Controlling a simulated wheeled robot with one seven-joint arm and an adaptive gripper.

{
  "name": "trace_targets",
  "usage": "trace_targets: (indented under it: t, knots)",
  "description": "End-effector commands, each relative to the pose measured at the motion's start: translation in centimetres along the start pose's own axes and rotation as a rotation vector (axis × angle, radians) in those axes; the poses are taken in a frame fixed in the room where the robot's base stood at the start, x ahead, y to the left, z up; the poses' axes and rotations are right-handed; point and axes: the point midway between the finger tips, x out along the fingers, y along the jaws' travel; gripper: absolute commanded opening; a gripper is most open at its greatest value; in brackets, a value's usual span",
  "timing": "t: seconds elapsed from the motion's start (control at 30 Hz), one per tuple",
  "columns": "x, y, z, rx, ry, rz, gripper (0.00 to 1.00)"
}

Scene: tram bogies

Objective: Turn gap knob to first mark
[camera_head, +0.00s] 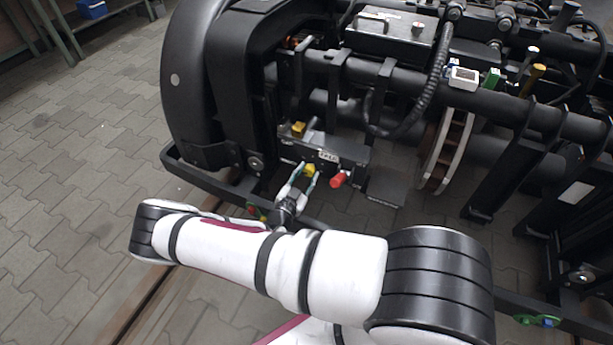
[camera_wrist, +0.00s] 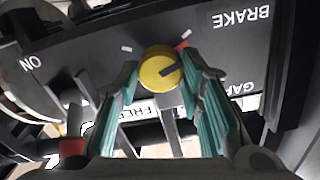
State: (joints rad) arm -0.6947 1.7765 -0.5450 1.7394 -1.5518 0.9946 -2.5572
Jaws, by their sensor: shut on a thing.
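The yellow gap knob (camera_wrist: 158,72) sits on a dark panel (camera_wrist: 105,55) in the wrist view, with a dark pointer line running right of its middle. A white tick shows up and left of it, and red and white marks show up and right. The pointer is not on the white left tick. My gripper (camera_wrist: 163,80) has teal fingers closed on the knob's two sides. In the head view the knob (camera_head: 310,170) is between the tips of my gripper (camera_head: 308,175), low on the bogie's side.
A red knob (camera_head: 339,180) sticks out just right of the gap knob. Upside-down lettering BRAKE, GAP, FREE and ON marks the panel. A black bar (camera_head: 210,183) runs low in front. A large black wheel cover (camera_head: 190,90) stands left. Paved floor is free at left.

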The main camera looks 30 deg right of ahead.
Motion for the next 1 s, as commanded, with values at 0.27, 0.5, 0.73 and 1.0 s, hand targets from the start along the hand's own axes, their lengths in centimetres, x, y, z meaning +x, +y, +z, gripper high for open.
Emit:
trace_targets:
  t: [0.27,0.5,0.73,1.0]
  knots:
    - [-0.09,0.13,0.06,-0.141,-0.002,0.003,0.07]
    - [-0.09,0.11,0.05,-0.191,-0.002,0.002,0.07]
    - [-0.09,0.09,0.05,-0.198,-0.001,0.002,0.07]
    - [-0.09,0.07,0.05,-0.197,-0.001,0.002,0.48]
